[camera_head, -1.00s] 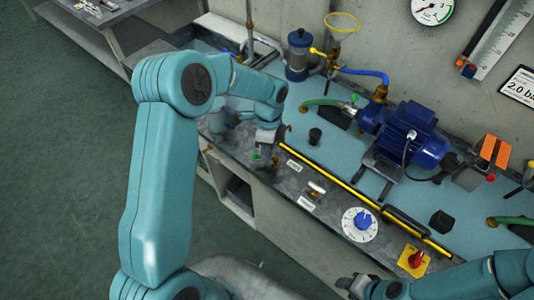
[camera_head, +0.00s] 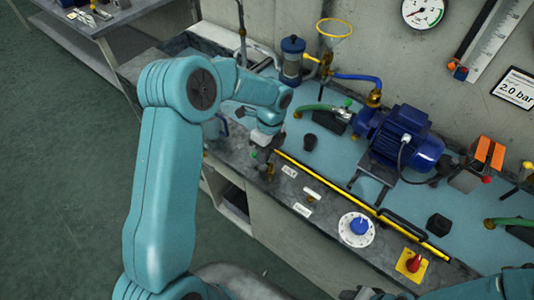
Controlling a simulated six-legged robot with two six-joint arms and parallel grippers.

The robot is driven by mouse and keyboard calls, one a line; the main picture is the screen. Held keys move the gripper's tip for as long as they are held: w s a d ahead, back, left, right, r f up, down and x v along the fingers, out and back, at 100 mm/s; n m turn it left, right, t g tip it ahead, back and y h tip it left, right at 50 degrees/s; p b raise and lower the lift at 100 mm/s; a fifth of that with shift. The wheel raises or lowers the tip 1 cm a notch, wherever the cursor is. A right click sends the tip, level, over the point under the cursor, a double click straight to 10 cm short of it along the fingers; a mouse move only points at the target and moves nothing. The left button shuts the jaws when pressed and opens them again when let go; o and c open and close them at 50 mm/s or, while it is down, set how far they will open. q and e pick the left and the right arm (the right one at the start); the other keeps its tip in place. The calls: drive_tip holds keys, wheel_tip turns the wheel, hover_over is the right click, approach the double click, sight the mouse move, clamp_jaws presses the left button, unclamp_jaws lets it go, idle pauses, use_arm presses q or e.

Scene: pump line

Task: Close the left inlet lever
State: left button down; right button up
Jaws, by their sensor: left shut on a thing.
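My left gripper (camera_head: 262,150) is low over the front strip of the bench, at the left end of the yellow bar. It is shut on a small lever, of which a green end (camera_head: 253,155) shows beside the jaws. I take this as the left inlet lever; the jaws hide most of it, and its exact angle cannot be told. A brass fitting (camera_head: 268,169) sits just below the jaws. A second lever with a white handle (camera_head: 312,194) stands to the right, apart from the gripper. Only a dark part of my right gripper (camera_head: 361,294) shows at the bottom edge.
A yellow bar (camera_head: 345,199) runs along the bench. A white dial with a blue knob (camera_head: 357,228) and a red knob on a yellow plate (camera_head: 413,263) lie to the right. A blue pump (camera_head: 404,138) stands behind, with a black knob (camera_head: 309,141) nearer my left gripper.

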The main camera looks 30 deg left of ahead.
idle(0.3)
use_arm(q)
drive_tip(key=c, duration=1.2)
unclamp_jaws()
drive_tip(key=w+r, duration=0.3)
drive_tip(key=r, duration=1.3)
drive_tip(key=shift+w+d, duration=0.15)
drive_tip(key=shift+d, duration=0.05)
